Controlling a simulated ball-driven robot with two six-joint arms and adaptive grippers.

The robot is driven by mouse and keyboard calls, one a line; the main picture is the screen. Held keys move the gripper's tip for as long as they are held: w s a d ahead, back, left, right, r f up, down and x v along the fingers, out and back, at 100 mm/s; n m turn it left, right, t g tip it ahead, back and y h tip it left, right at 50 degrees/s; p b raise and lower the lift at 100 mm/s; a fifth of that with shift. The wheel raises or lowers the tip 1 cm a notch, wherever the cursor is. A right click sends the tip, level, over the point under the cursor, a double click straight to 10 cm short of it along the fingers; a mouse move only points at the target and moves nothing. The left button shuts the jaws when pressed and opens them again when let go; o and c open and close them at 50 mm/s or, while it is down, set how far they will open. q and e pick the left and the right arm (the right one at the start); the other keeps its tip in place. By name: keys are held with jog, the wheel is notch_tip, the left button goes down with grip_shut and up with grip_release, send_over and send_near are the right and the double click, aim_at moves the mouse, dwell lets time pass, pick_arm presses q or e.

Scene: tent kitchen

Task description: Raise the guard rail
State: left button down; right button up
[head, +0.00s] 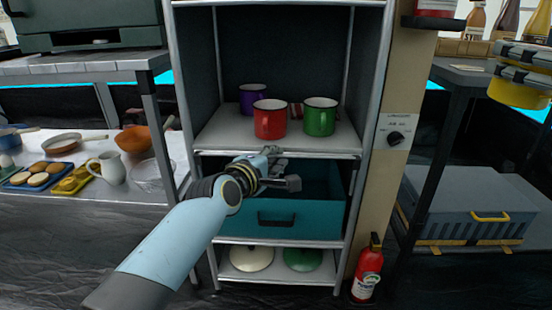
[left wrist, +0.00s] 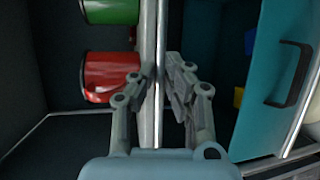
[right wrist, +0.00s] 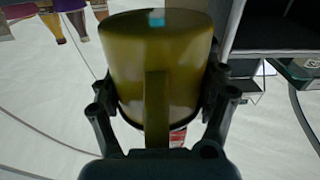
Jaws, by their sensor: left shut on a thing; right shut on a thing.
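The guard rail (head: 325,155) shows as a thin metal bar along the front edge of the mug shelf, low at shelf level. I cannot clearly separate it from the shelf edge. It also shows in the left wrist view (left wrist: 161,25) as a pale bar. My left gripper (head: 284,168) is at the front of this edge, and its fingers (left wrist: 162,72) are shut on the bar from both sides. My right gripper (right wrist: 160,85) is shut on a yellow mug (right wrist: 125,45), its handle towards the wrist. It is not clearly identifiable in the head view.
A red mug (head: 270,120), a green mug (head: 319,118) and a purple mug (head: 249,97) stand on the shelf behind the rail. A teal drawer (head: 300,220) juts out below the left gripper. A fire extinguisher (head: 367,275) stands right of the rack.

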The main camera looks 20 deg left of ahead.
jog(key=shift+r, duration=0.15)
pick_arm(q)
notch_tip(320, 180, up, 9)
jog(key=p, duration=0.9)
jog(key=shift+w+f, duration=0.1)
jog(key=shift+f, duration=0.1)
jog(key=c, duration=1.6)
grip_release()
jog(key=shift+r, duration=0.1)
pick_arm(e)
notch_tip(320, 180, up, 14)
jog(key=s+t, duration=0.1)
pick_arm(q)
jog(key=shift+o, duration=0.9)
jog(key=v, duration=1.2)
